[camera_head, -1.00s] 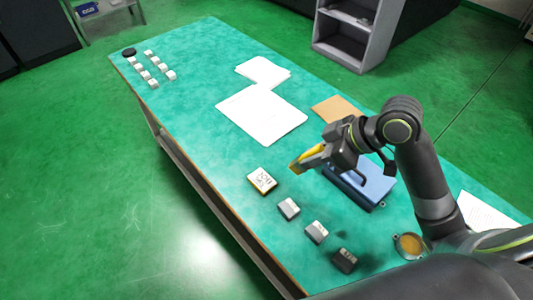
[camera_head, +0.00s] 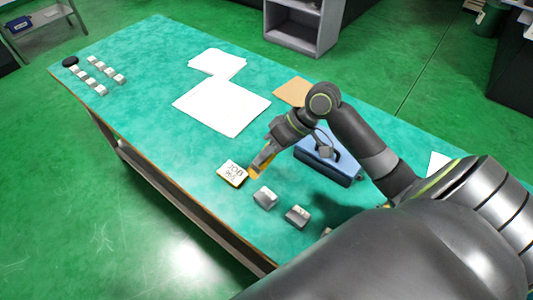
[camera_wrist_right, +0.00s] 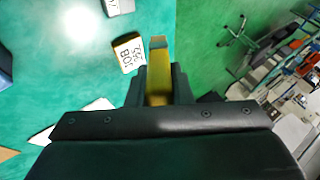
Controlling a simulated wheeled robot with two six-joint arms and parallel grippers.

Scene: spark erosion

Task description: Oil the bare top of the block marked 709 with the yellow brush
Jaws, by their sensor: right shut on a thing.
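I cannot tell whether the tip touches anything. The block numbers are too small to read, so I cannot tell which is 709. My left gripper is out of view.
A blue case (camera_head: 328,160) stands behind my right forearm. White sheets (camera_head: 222,105) and a tan sheet (camera_head: 292,91) lie farther back on the green table (camera_head: 150,110). Several small pale blocks (camera_head: 100,75) and a black disc (camera_head: 70,61) are at the far left end.

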